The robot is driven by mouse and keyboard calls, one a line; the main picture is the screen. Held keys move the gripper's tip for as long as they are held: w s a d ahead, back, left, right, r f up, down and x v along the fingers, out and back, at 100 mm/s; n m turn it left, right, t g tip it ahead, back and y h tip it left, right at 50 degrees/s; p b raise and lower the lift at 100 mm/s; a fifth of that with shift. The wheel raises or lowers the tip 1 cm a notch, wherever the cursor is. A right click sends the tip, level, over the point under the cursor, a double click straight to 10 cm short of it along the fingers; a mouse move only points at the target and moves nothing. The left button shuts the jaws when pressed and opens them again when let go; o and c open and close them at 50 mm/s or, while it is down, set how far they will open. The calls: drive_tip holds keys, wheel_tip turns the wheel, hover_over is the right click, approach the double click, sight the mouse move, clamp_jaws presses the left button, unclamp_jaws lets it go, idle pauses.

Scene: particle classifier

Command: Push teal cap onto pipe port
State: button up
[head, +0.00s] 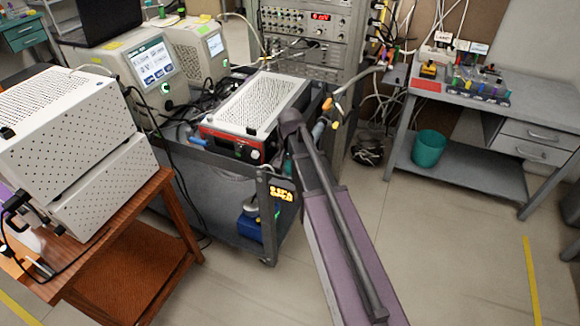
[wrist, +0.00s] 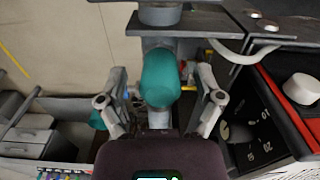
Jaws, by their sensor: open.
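In the wrist view the teal cap (wrist: 160,78) lies between the two fingers of my gripper (wrist: 162,72). The gripper is open, with a visible gap between the cap and each finger. A grey pipe-like part (wrist: 160,14) is at the top of the wrist view, in line with the cap. I cannot tell whether the cap is seated on it. In the head view a small teal patch (head: 288,166) shows beside the end of my arm, probably the cap. My gripper is hidden there behind the arm.
A red-fronted instrument (head: 252,118) sits on the dark cart (head: 225,180), close to my arm; it also shows at the right of the wrist view (wrist: 275,125). A teal bin (head: 428,149) stands under the right bench (head: 480,98).

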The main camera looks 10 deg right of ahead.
drive_tip(key=shift+n, duration=0.3)
drive_tip(key=shift+r+p, duration=4.55)
drive_tip(key=shift+r, duration=0.05)
drive_tip(key=s+n, duration=0.5)
drive_tip(key=s, duration=1.1)
drive_tip(key=shift+a+n, duration=0.25)
drive_tip(key=shift+n, duration=0.15)
drive_tip(key=shift+a, duration=0.1)
